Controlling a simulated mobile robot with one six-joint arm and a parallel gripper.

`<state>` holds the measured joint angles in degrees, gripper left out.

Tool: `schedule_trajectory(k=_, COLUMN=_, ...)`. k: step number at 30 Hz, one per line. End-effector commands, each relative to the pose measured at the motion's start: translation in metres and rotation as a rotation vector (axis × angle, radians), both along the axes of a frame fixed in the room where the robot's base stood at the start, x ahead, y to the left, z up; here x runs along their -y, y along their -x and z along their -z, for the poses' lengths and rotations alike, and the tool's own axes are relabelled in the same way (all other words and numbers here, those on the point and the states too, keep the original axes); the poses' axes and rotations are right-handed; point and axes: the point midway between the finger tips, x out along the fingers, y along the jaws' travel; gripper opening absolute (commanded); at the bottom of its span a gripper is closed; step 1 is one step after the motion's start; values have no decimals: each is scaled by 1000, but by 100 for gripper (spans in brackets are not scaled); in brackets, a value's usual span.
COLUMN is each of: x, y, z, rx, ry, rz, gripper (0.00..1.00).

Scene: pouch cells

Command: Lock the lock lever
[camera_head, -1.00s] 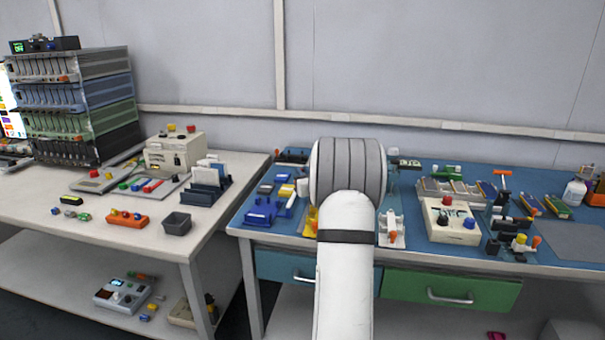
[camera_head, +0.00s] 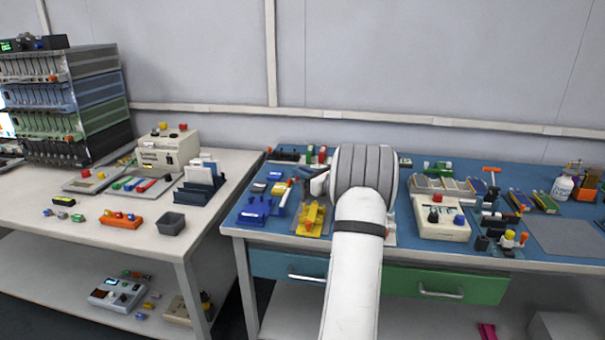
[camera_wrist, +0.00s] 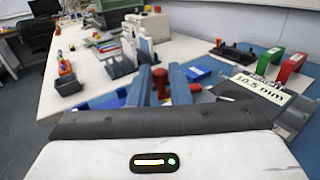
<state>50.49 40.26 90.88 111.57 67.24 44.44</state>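My gripper (camera_head: 316,184) shows as a dark shape left of my wrist, above the blue bench and just behind a yellow fixture (camera_head: 312,220). In the wrist view its two blue-grey fingers (camera_wrist: 160,90) stand apart. A red knob or handle (camera_wrist: 160,82) shows between them, and I cannot tell whether they touch it. A second red tip (camera_wrist: 195,88) is right of the fingers. No part can be clearly made out as the lock lever. My arm hides the bench behind it, including most of a white fixture.
Blue parts (camera_head: 253,212) lie on the bench left of the yellow fixture. A beige box with knobs (camera_head: 440,222) stands to the right. A card marked 10.5 mm (camera_wrist: 258,88) and green (camera_wrist: 270,60) and red (camera_wrist: 292,67) handles are near the gripper's right side.

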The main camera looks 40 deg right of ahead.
Motion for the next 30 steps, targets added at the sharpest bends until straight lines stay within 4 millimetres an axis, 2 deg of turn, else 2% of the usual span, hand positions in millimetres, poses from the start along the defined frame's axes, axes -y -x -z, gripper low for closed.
schedule_trajectory(k=1, x=0, y=0, z=-1, rx=1, ry=1, rz=1, gripper=21)
schedule_trajectory(k=7, x=0, y=0, z=0, rx=0, ry=0, rz=1, gripper=38)
schedule_trajectory(k=16, x=1, y=4, z=0, rx=-1, ry=-1, rz=1, gripper=38)
schedule_trajectory(k=27, x=10, y=62, z=0, rx=-1, ry=0, rz=4, gripper=38)
schedule_trajectory(k=30, x=11, y=72, z=0, rx=-1, ry=0, rz=1, gripper=38)
